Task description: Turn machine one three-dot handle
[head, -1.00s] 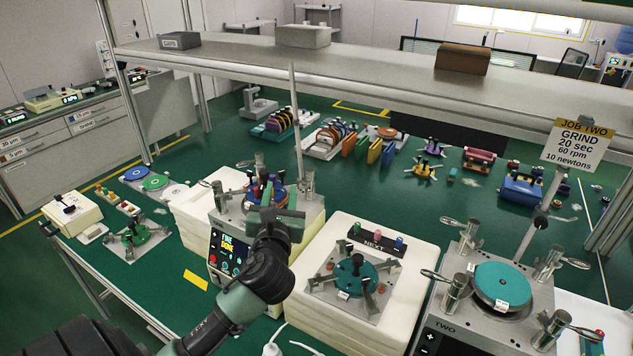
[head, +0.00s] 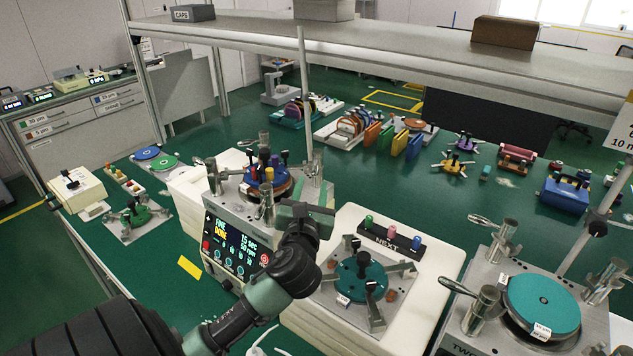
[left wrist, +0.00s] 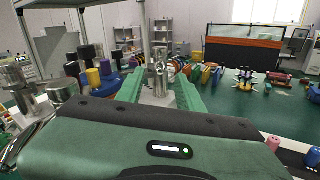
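Machine one (head: 237,240) is the grey unit at centre left, with a lit panel reading FINE DONE, 15 sec, 50 rpm. Metal lever handles stand at its corners around a blue plate (head: 283,184) carrying coloured weights. No dot marks are legible on the handles. My left gripper (head: 306,210) is at its right front corner, just in front of the right-hand handle (head: 313,178). In the left wrist view, my green fingers (left wrist: 160,96) are apart, with an upright metal handle (left wrist: 160,70) in line with the gap; contact cannot be told. My right gripper is not in view.
A white stand with a teal fixture (head: 361,278) and a NEXT rack (head: 388,240) is close right of the gripper. Machine two (head: 543,300) is farther right, with lever handles.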

